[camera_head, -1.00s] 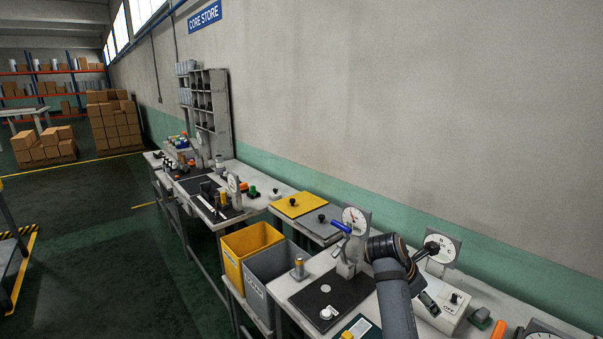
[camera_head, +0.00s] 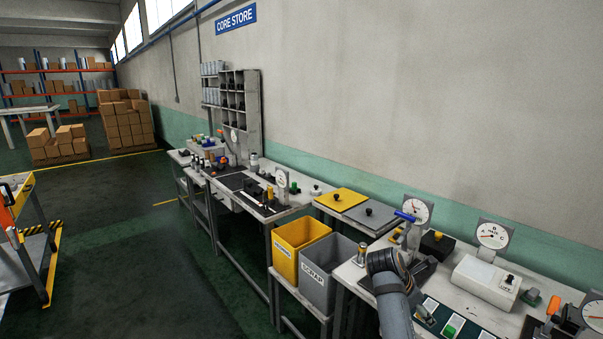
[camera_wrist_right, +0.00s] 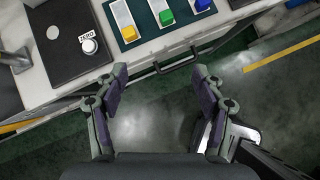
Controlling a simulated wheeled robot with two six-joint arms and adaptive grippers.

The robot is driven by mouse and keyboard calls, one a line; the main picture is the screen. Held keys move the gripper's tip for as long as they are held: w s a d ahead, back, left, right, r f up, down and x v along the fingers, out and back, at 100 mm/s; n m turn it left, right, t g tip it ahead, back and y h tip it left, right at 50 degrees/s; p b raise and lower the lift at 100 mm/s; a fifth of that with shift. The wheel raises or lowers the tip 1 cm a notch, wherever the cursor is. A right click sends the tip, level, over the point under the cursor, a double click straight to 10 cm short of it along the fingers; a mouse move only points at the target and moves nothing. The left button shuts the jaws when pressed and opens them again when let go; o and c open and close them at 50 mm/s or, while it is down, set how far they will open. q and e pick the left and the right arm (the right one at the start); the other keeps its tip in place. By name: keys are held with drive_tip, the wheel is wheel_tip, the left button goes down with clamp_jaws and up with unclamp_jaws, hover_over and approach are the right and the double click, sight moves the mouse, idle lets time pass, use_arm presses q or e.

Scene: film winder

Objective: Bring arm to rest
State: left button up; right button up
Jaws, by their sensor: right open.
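My right gripper (camera_wrist_right: 160,82) shows in the right wrist view with its two fingers wide apart and nothing between them. It hangs over the floor just in front of the bench edge, near a black drawer handle (camera_wrist_right: 176,60). In the head view my right arm rises from the bottom edge before the bench, its dark wrist hiding part of the black plate. I cannot make out the fingers there. My left arm and gripper are in neither view.
The bench carries a black plate (camera_wrist_right: 62,48) with a ZERO button (camera_wrist_right: 88,46) and a dark green panel with yellow, green and blue pieces. Yellow (camera_head: 297,248) and grey (camera_head: 328,276) bins stand left of my arm. An orange-sided cart (camera_head: 28,232) stands at far left. The aisle floor is clear.

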drive_tip(key=s+f+m+y, duration=0.1)
drive_tip(key=s+f+m, duration=0.1)
drive_tip(key=f, duration=1.1)
drive_tip(key=s+f+m+y, duration=0.1)
drive_tip(key=s+f+m, duration=0.15)
drive_tip(key=f, duration=1.15)
drive_tip(key=s+a+f+m+y, duration=0.2)
drive_tip(key=s+f+m, duration=0.2)
drive_tip(key=s+f, duration=0.75)
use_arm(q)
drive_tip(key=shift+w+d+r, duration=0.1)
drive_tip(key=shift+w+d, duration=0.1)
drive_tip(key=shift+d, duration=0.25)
use_arm(e)
drive_tip(key=s+f+m, duration=0.4)
drive_tip(key=s+f, duration=0.1)
drive_tip(key=s, duration=0.5)
drive_tip(key=s+d+f+m+g+y, duration=0.1)
drive_tip(key=s+f+m, duration=0.3)
drive_tip(key=s, duration=0.7)
drive_tip(key=s+f+m+y, duration=0.1)
drive_tip(key=s+f+m, duration=0.3)
drive_tip(key=s+f, duration=0.3)
drive_tip(key=s, duration=0.4)
drive_tip(key=shift+d+f, duration=0.2)
drive_tip(key=shift+d, duration=0.1)
